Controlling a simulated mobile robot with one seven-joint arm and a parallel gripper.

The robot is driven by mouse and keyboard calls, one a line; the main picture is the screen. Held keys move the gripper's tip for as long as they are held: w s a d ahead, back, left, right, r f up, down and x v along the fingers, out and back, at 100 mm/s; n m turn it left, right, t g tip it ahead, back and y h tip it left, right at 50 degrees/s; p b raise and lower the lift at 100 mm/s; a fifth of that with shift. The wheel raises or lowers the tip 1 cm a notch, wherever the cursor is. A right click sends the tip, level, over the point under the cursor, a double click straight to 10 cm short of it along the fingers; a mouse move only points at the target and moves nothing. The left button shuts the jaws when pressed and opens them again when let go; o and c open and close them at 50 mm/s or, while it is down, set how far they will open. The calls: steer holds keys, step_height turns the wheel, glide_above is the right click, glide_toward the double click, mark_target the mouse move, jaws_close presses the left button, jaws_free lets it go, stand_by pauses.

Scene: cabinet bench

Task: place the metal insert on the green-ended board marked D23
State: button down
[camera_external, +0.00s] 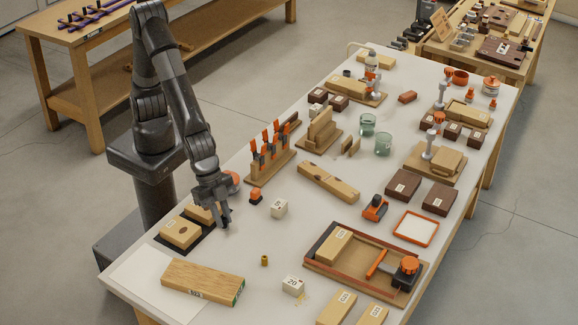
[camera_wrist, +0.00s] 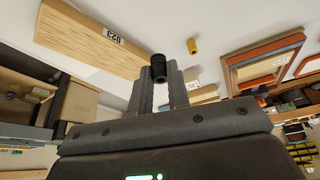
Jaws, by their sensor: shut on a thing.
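The light wooden board (camera_external: 203,283) with a green right end lies near the table's front left corner. In the wrist view the board (camera_wrist: 88,48) shows its D23 label. My gripper (camera_external: 226,224) is above the table, behind the board and apart from it. In the wrist view my gripper (camera_wrist: 161,80) is shut on a small dark cylinder with a hole in its end, the dark metal insert (camera_wrist: 158,67). The fingers hide its lower part. A small brass-coloured insert (camera_external: 264,260) stands on the table right of the board; it also shows in the wrist view (camera_wrist: 192,46).
A cube marked 20 (camera_external: 292,284) stands right of the brass insert. Another pale cube (camera_external: 279,208) and a small orange piece (camera_external: 255,196) are behind. A red-edged wooden tray (camera_external: 318,270) lies to the right. Wooden blocks (camera_external: 180,234) are left of my gripper. The table between gripper and board is clear.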

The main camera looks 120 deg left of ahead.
steer(key=s+d+r+n, duration=0.1)
steer(key=s+d, duration=0.4)
steer(key=d, duration=0.4)
steer(key=s+d+r, duration=0.2)
steer(key=s+d, duration=0.2)
steer(key=d, duration=0.5)
glide_above(204, 281)
steer(key=s, duration=0.2)
steer(key=f, duration=0.7)
steer(key=shift+w+a+f, duration=0.1)
steer(key=shift+a, duration=0.1)
steer(key=shift+t, duration=0.3)
steer(key=shift+f, duration=2)
steer(key=shift+f, duration=0.2)
steer(key=c, duration=1.4)
jaws_free()
steer(key=shift+o, duration=0.2)
